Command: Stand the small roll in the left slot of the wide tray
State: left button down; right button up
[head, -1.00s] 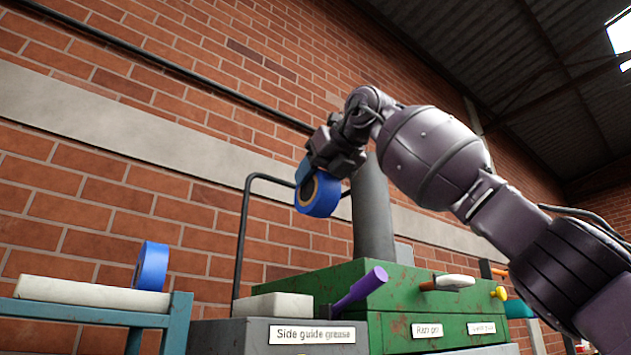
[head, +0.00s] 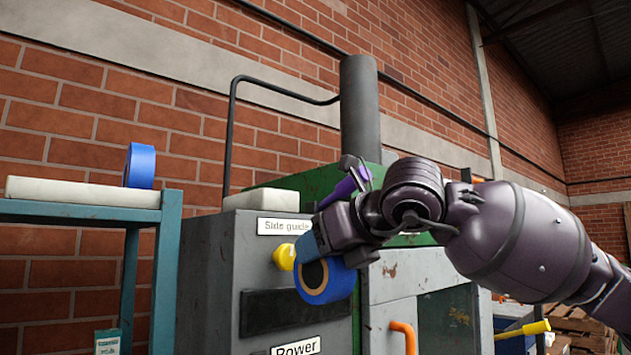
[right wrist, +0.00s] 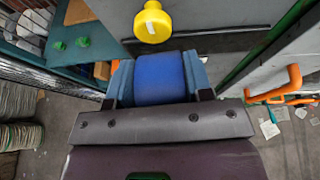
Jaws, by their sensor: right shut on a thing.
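A blue roll with a brown core (head: 338,287) is held in my right gripper (head: 318,245), in front of the grey cabinet. The right wrist view shows the blue roll (right wrist: 160,80) between the two blue-grey fingers of the right gripper (right wrist: 159,68), which are shut on it. A second blue roll (head: 140,166) stands on edge at the teal rack on the left, by a long white block. I cannot tell from the frames which roll is the small one. I cannot make out the wide tray or its left slot. My left gripper is not in view.
The grey cabinet (head: 216,268) has a yellow knob (right wrist: 153,24) close ahead of the held roll. An orange handle (head: 404,336) juts out at lower right. The teal rack (head: 168,235) stands left of the cabinet. A grey post (head: 359,105) rises behind.

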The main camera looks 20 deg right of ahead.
jog(key=s+d+f, duration=0.1)
jog(key=s+f, duration=0.2)
jog(key=f, duration=1.9)
jog(key=s+f+y, duration=0.1)
jog(key=s+f, duration=0.2)
jog(key=f, duration=2)
jog(key=shift+d+f+n, duration=0.25)
jog(key=shift+d+n, duration=0.15)
jog(key=shift+s+d, duration=0.1)
jog(key=shift+d, duration=0.05)
jog(key=shift+f, duration=0.1)
